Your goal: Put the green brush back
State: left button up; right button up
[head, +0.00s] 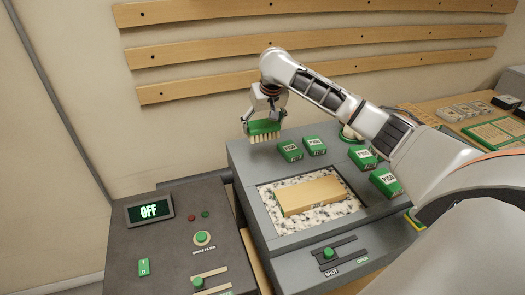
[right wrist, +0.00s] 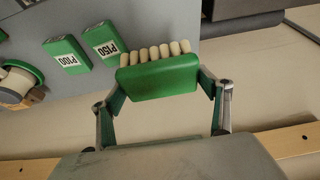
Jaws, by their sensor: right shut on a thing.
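The green brush (head: 264,128) with pale bristles is held by my right gripper (head: 265,115) above the back left edge of the grey bench unit. The bristles point down in the head view. In the right wrist view, the green brush (right wrist: 158,82) sits between the two fingers of my right gripper (right wrist: 165,95), which are shut on it at its ends. The bristles show along its far side. I cannot tell whether the brush touches anything below. My left gripper is not in view.
The grey unit (head: 240,160) holds a wooden block (head: 310,195) on a speckled bed and several green labelled blocks (head: 290,151). A dark control panel (head: 180,235) with an OFF display (head: 149,210) stands at left. Wooden rails (head: 320,41) line the wall.

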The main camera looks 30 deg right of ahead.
aim_at(266, 138)
notch_tip(266, 138, down, 11)
jog(key=shift+r, duration=0.1)
dwell(0.3)
jog(key=o, duration=1)
jog(key=v, duration=1.1)
jog(key=shift+s+r, duration=0.2)
jog(key=shift+r, duration=0.1)
jog(key=shift+s+a+r, duration=0.1)
jog(key=shift+r, duration=0.05)
